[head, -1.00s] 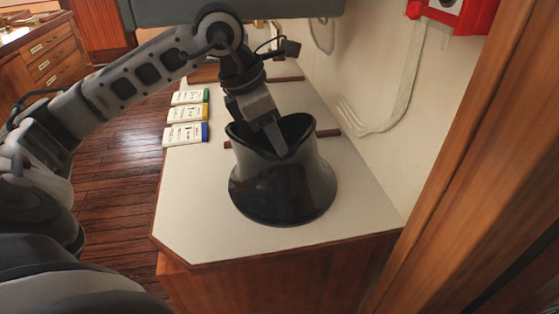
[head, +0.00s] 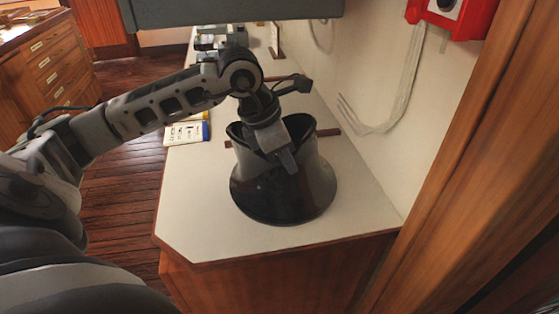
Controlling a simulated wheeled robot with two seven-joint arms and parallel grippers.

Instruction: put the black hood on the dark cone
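The black hood (head: 283,190) stands upright on the white counter. It has a wide flared base, a narrower waist and an open top with a dipped front rim. I cannot make out a separate dark cone; whether one is under the hood is hidden. My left gripper (head: 288,160) points down at the dip in the hood's front rim. One finger shows in front of the rim; the other is hidden, so I cannot tell whether it grips the rim. My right gripper is not in view.
The white counter (head: 190,215) is clear at its front. Labelled booklets (head: 184,133) lie at its left edge, partly behind my arm. A white wall with a hanging cable (head: 396,100) and a red box (head: 452,14) bound the right side. A wooden post (head: 470,150) stands at right.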

